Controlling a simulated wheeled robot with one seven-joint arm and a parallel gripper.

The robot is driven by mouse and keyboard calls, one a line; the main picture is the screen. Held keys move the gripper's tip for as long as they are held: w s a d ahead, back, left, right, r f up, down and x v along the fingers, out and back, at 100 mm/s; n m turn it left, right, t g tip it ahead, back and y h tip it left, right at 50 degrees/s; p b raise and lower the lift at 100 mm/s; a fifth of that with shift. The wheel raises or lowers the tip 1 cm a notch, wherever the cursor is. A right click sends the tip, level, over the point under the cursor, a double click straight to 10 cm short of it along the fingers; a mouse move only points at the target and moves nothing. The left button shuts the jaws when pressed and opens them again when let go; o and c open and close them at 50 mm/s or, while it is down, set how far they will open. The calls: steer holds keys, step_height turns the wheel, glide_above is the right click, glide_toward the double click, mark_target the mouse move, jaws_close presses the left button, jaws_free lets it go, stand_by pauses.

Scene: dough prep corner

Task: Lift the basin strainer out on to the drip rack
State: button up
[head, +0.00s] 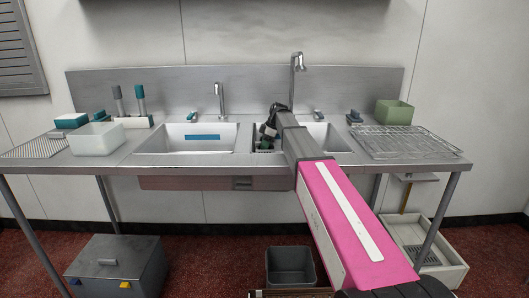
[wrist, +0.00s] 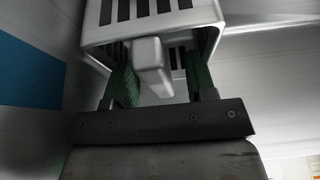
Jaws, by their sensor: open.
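The basin strainer (wrist: 165,22) fills the top of the wrist view as a light grey box with dark slots. A pale bar-like handle (wrist: 150,62) sticks out from it towards me. My gripper (wrist: 163,75) is open, with one green finger on each side of this handle; I cannot tell whether either finger touches it. In the head view my gripper (head: 265,142) is at the left part of the right basin (head: 328,143), and my arm hides much of that basin and the strainer. The drip rack (head: 405,142), a wire grid, lies empty on the counter to the right.
A green box (head: 394,112) stands behind the rack. Two taps (head: 298,62) (head: 220,100) rise behind the basins. The left basin (head: 180,142) has a blue strip. A white tub (head: 97,139) and brushes (head: 140,98) stand at left. A grey bin (head: 291,267) is below.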

steer(key=shift+f, duration=0.1)
stand_by(0.3)
jaws_close()
step_height(320, 180, up, 18)
steer(key=shift+r, duration=0.25)
stand_by(0.7)
steer(key=shift+r, duration=0.1)
steer(key=shift+r, duration=2.4)
